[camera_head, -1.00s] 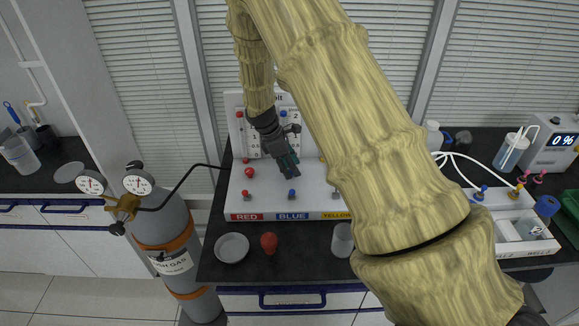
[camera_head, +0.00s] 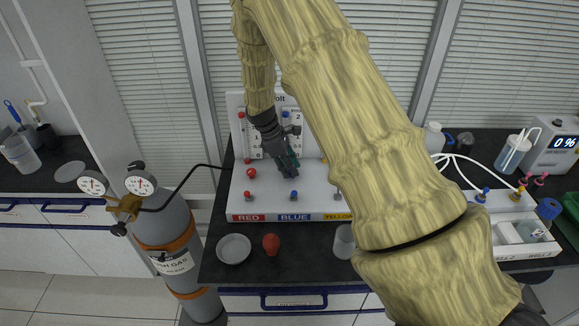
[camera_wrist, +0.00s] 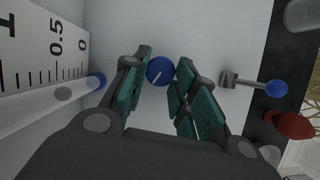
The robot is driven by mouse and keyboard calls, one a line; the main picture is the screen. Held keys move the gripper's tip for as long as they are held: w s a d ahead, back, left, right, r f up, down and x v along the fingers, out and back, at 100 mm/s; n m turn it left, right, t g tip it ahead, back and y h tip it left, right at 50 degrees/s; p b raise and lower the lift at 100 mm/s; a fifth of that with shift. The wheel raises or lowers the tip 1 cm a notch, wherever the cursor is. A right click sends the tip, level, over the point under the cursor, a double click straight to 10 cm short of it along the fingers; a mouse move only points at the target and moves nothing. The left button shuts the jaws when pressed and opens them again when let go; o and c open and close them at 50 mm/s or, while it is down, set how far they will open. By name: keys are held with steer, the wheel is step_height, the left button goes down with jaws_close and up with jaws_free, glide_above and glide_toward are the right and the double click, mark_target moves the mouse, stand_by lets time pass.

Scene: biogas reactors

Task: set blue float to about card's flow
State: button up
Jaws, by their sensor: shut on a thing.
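My gripper (camera_head: 289,167) is at the middle of the white flow panel (camera_head: 315,182), over its BLUE column. In the wrist view its fingers (camera_wrist: 160,82) are shut on a round blue knob (camera_wrist: 160,68) with a white pointer line. The clear blue-column tube (camera_wrist: 28,118) lies left of the fingers, beside a scale (camera_wrist: 40,48) marked 0, 0.5 and 1. The tube's end is blue (camera_wrist: 97,80). I cannot make out a card with a flow value.
A blue-tipped toggle (camera_head: 294,196) stands in front of the gripper, and a red knob (camera_head: 251,173) to its left. A plate (camera_head: 233,249), a red object (camera_head: 271,244) and a glass (camera_head: 343,241) stand on the bench front. A gas cylinder (camera_head: 175,245) is at left.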

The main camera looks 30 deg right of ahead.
steer(key=o, duration=0.9)
steer(key=shift+s+f, duration=0.2)
steer(key=shift+f, duration=0.05)
steer(key=shift+c, duration=0.2)
steer(key=shift+o, duration=1)
steer(key=shift+w+d, duration=0.1)
steer(key=shift+d, duration=0.05)
steer(key=shift+r, duration=0.1)
steer(key=v, duration=1.2)
